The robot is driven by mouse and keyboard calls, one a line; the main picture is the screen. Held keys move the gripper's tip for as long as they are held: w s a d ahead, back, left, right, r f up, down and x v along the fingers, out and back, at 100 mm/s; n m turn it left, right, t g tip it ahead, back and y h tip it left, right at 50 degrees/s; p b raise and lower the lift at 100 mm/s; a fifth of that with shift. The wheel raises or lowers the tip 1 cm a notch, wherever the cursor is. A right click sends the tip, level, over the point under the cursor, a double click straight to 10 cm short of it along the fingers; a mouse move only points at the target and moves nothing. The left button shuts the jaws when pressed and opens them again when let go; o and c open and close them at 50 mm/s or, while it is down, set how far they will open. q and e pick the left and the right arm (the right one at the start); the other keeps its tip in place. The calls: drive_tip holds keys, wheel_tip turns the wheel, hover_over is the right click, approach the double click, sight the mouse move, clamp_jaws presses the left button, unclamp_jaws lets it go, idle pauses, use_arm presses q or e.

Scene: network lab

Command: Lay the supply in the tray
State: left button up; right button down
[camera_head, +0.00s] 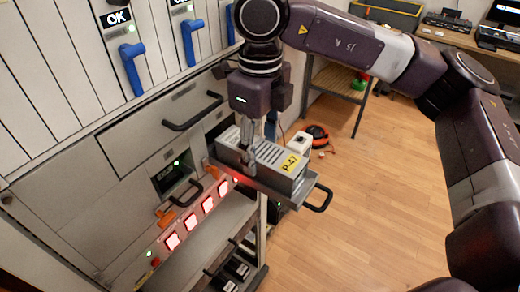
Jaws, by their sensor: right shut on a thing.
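The supply (265,152) is a grey metal box with dark vent slots and a yellow label reading P-47. My right gripper (249,158) comes down from above and is shut on it. The box is roughly level, out in front of the rack. I cannot tell whether this ledge is the tray or part of the supply, nor whether the box rests on anything. My left gripper is out of view.
The rack has blue levers (131,70), a drawer handle (193,111), a dark slot with a green light (172,176) and red-lit squares (190,222). A grey shelf (205,238) lies below. An orange-black round object (317,134) sits on the floor, mostly clear at right.

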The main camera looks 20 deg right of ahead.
drive_tip(key=shift+r, duration=0.1)
idle(0.3)
drive_tip(key=c, duration=1.1)
unclamp_jaws()
drive_tip(key=shift+o, duration=0.4)
drive_tip(key=shift+s, duration=0.1)
